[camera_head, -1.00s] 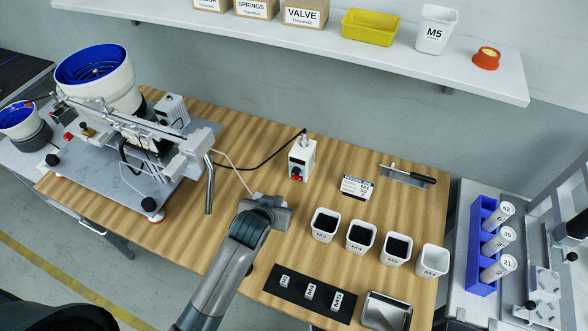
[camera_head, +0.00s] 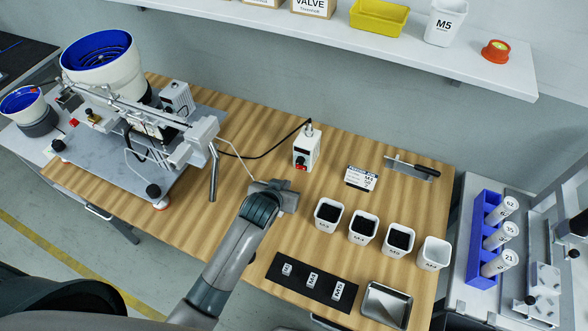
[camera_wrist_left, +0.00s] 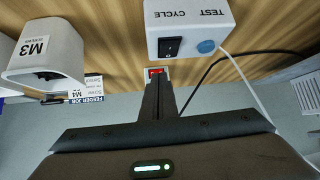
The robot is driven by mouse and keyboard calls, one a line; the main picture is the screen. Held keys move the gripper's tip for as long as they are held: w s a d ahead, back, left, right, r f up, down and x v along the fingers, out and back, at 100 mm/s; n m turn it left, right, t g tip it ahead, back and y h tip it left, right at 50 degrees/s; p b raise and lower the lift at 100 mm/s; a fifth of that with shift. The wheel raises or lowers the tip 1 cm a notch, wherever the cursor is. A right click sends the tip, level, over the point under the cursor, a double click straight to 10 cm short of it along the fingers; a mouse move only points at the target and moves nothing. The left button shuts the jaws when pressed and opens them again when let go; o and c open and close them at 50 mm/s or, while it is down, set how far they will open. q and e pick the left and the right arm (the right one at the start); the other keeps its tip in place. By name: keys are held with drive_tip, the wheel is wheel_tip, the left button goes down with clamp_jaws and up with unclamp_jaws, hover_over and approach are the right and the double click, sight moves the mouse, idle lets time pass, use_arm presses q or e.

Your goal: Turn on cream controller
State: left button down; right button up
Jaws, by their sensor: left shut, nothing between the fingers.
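The cream controller (camera_head: 305,152) is a small upright box with a red switch low on its front, standing towards the back of the table in the head view. A black cable plugs into its top. My left gripper (camera_head: 274,192) is in front of it and to its left, apart from it. In the left wrist view, my left gripper's fingers (camera_wrist_left: 157,80) are shut and empty. Red and pale patches of the controller (camera_wrist_left: 155,72) show around the fingertips; the rest is hidden behind them. My right gripper is in neither view.
A TEST CYCLE box (camera_wrist_left: 188,28) with a black rocker switch and blue button sits close to my left fingers. Several screw bins (camera_head: 363,225) stand to the right. The gantry machine (camera_head: 135,135) fills the left. A shelf (camera_head: 460,68) overhangs the back.

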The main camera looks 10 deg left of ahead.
sight(297, 167)
use_arm(q)
drive_tip(key=p+x, duration=0.1)
drive_tip(key=x, duration=0.6)
drive_tip(key=shift+w+f, duration=0.1)
drive_tip(key=shift+w, duration=0.1)
drive_tip(key=shift+w+d+p, duration=0.15)
drive_tip(key=shift+w+p, duration=0.55)
drive_tip(key=shift+w, duration=1.2)
drive_tip(key=shift+w, duration=0.1)
